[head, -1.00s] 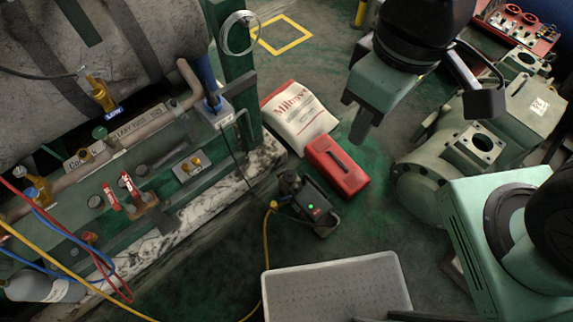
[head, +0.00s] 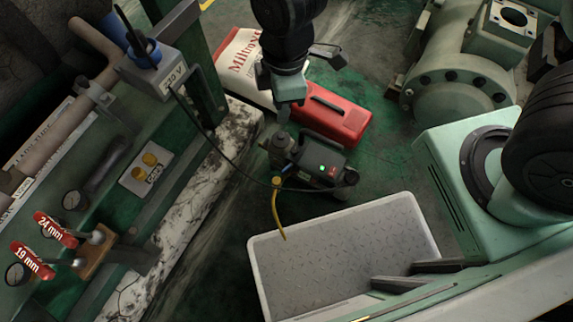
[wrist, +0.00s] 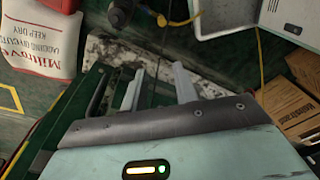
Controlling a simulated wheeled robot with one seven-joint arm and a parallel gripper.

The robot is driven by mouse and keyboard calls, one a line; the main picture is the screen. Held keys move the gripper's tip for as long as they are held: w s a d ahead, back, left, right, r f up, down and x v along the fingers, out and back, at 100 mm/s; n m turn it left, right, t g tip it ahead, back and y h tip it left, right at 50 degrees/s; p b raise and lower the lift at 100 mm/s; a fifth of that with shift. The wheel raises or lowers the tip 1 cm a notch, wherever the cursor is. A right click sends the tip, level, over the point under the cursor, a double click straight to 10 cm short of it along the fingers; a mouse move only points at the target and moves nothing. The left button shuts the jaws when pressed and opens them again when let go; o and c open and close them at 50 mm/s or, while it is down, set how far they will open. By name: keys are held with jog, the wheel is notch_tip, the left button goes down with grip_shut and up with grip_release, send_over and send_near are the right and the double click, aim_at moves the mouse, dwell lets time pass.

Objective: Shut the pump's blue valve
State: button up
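The pump (head: 318,165) is a dark unit with a lit green light and a small red one. It stands on the green floor in front of the red case. A yellow hose (head: 277,210) runs from a brass fitting (head: 277,183) at its left side. Part of the pump (wrist: 120,14) shows at the top edge there.
A red case (head: 338,118) and a white sack (head: 240,62) lie behind the pump. A grey tray (head: 340,243) is in front. The green rack with a 240 V box (head: 160,72) stands left. Cardboard boxes (wrist: 288,108) are at right in the wrist view.

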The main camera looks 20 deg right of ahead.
aim_at(287, 169)
jog(key=f+n+b, duration=0.2)
jog(key=f+b, duration=0.5)
jog(key=f, duration=0.5)
jog(key=w+d+f+n+b, duration=0.1)
jog(key=f+n+b, duration=0.1)
jog(key=f+b, duration=0.6)
jog(key=w+f+n+h+b, duration=0.1)
jog(key=f+b, duration=0.6)
jog(key=f, duration=1.1)
jog(key=shift+d+f+n+t+b, duration=0.3)
jog(key=shift+d+n+b, duration=0.1)
jog(key=shift+n, duration=0.3)
jog(key=shift+r, duration=0.2)
jog(key=shift+f+p, duration=0.2)
jog(key=shift+p, duration=0.15)
grip_shut()
jog(key=shift+m+p, duration=1)
jog(key=shift+m, duration=0.5)
